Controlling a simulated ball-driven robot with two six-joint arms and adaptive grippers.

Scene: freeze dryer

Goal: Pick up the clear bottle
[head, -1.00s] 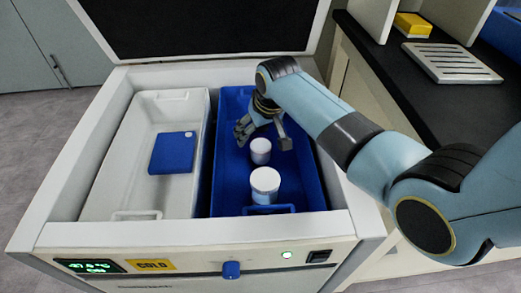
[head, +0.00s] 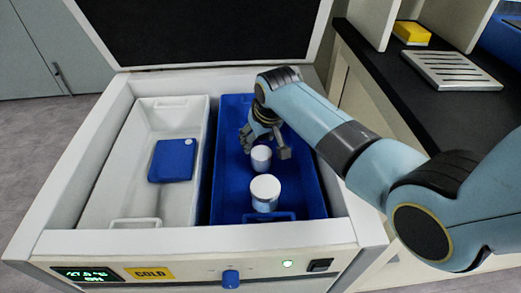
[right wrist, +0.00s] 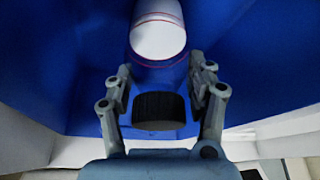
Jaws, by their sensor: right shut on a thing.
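My right gripper (head: 266,145) reaches down into the blue bin (head: 229,190), just behind a small white-lidded container. In the right wrist view the fingers of my right gripper (right wrist: 160,85) are closed on a dark, ribbed, cap-like top, which I take to be the clear bottle (right wrist: 158,108). Its body is hidden below the top, and the head view does not show it clearly. The small white-lidded container (head: 261,154) and a larger white-lidded one (head: 265,187) stand upright in the blue bin. My left gripper is not in view.
A white bin (head: 130,165) beside the blue one holds a flat blue block (head: 172,160). The chest's raised dark lid (head: 205,30) stands behind, and its pale rim surrounds both bins. A dark counter at right holds a slotted white rack (head: 452,70) and a yellow object (head: 411,33).

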